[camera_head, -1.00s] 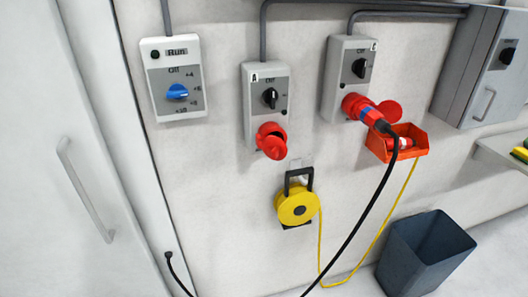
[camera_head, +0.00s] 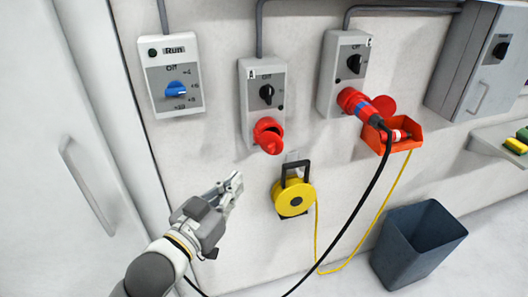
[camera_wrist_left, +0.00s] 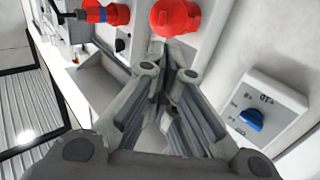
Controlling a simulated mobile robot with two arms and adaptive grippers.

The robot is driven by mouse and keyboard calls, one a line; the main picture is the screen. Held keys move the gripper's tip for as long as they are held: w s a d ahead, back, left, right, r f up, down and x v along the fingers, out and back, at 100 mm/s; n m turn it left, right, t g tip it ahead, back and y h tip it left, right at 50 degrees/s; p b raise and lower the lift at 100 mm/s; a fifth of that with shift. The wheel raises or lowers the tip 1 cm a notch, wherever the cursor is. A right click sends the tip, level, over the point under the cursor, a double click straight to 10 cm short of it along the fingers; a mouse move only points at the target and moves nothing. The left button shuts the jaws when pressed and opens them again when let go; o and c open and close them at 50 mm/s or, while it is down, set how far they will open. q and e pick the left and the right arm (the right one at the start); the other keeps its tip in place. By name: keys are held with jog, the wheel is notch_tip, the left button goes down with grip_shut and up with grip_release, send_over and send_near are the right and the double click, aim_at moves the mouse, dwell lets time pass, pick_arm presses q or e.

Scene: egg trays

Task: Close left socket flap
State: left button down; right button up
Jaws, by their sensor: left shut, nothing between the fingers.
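The left socket (camera_head: 266,126) is red, on the lower end of the grey switch box marked A (camera_head: 256,92). Its round red flap (camera_head: 271,145) hangs open below the socket mouth. My left gripper (camera_head: 236,183) is below and left of the flap, apart from it, its fingers shut and empty. In the left wrist view, my left gripper's fingers (camera_wrist_left: 178,62) point toward the red socket and flap (camera_wrist_left: 175,17), which overlap, so I cannot separate them clearly. My right gripper is not in view.
A second box holds a red socket with a plug (camera_head: 362,107) and black cable. A yellow cable reel (camera_head: 294,199) hangs below the left socket. A box with a blue knob (camera_head: 175,89) is to the left. A red bin (camera_head: 408,144) and dark bucket (camera_head: 405,232) are right.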

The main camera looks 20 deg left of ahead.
pick_arm(q)
jog(key=p, duration=0.4)
send_near(273, 141)
jog(key=x, duration=0.4)
jog(key=shift+w+d, duration=0.25)
jog(key=shift+d, duration=0.05)
jog(key=shift+w, duration=0.1)
jog(key=shift+a, duration=0.1)
